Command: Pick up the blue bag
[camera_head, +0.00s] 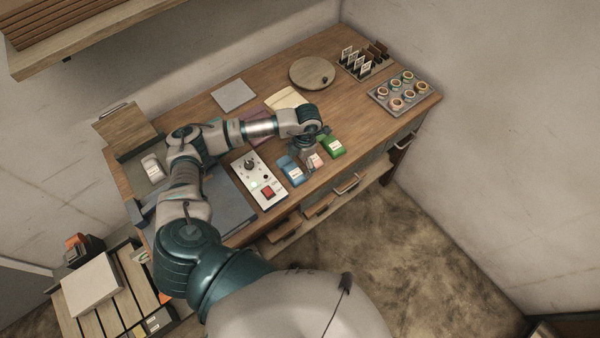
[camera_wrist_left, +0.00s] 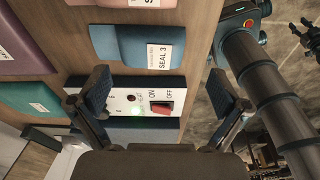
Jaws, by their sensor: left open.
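The blue bag (camera_head: 290,170) lies on the wooden table near its front edge, between the white control box and a pale pink bag (camera_head: 314,161). In the left wrist view the blue bag (camera_wrist_left: 124,44) bears a white label reading SEAL 3. My left gripper (camera_head: 308,158) is over the row of bags, and its fingers are hard to make out in the head view. In the left wrist view the left gripper (camera_wrist_left: 160,95) is open and empty, with the control box between its fingertips in the picture and the blue bag just above them.
The control box (camera_head: 258,180) with a red switch stands left of the blue bag. A green bag (camera_head: 331,147) lies to the right. A round wooden board (camera_head: 312,73) and a cup tray (camera_head: 411,104) are farther off. A dark claw-like shape (camera_wrist_left: 308,38) shows at the wrist view's edge.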

